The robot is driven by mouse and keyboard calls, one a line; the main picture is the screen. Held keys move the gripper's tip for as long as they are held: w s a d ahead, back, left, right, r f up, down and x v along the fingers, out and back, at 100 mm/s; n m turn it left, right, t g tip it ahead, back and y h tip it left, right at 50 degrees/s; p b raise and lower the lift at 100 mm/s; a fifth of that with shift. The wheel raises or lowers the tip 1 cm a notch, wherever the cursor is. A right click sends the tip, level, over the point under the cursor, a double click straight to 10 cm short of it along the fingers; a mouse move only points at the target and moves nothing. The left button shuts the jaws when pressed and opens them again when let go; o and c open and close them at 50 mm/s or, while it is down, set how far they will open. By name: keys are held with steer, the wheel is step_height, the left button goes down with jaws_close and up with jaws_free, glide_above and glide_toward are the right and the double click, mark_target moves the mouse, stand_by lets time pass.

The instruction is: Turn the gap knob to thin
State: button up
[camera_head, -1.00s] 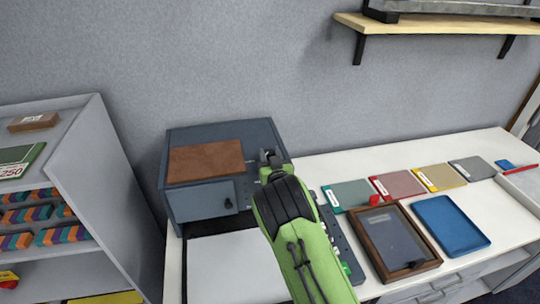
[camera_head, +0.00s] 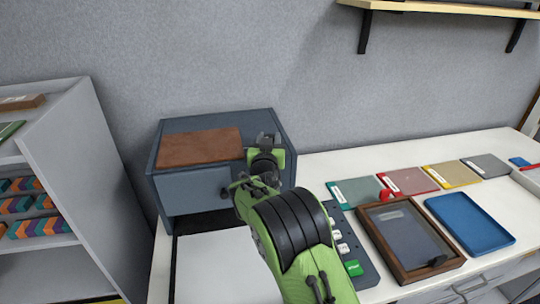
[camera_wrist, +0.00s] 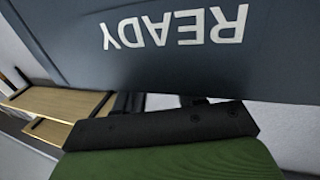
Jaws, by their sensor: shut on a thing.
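The dark blue-grey machine (camera_head: 185,192) with a brown top panel (camera_head: 200,148) stands at the back left of the table in the head view. My gripper (camera_head: 267,143) is at the right part of this machine, with its dark fingers closed. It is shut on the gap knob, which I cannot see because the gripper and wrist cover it. In the wrist view a dark panel with the upside-down word READY (camera_wrist: 175,27) fills the top, close to the gripper's black bar and green part. Which setting the knob points to is hidden.
A control strip with white buttons and a green button (camera_head: 353,268) lies right of my arm. Beyond are a wood-framed tray (camera_head: 372,240), a blue tray (camera_head: 470,222) and several coloured cards. A white sheet (camera_head: 215,270) lies in front of the machine. Grey shelves (camera_head: 85,150) stand left.

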steer(key=shift+a+m+h+b, duration=0.15)
steer(key=shift+m+h+b, duration=0.5)
steer(key=shift+h, duration=0.35)
steer(key=o, duration=1)
steer(key=shift+o, duration=0.2)
steer(key=shift+s, duration=0.1)
steer(key=b+v, duration=0.3)
steer(key=v, duration=1.2)
steer(key=shift+s+r, duration=0.25)
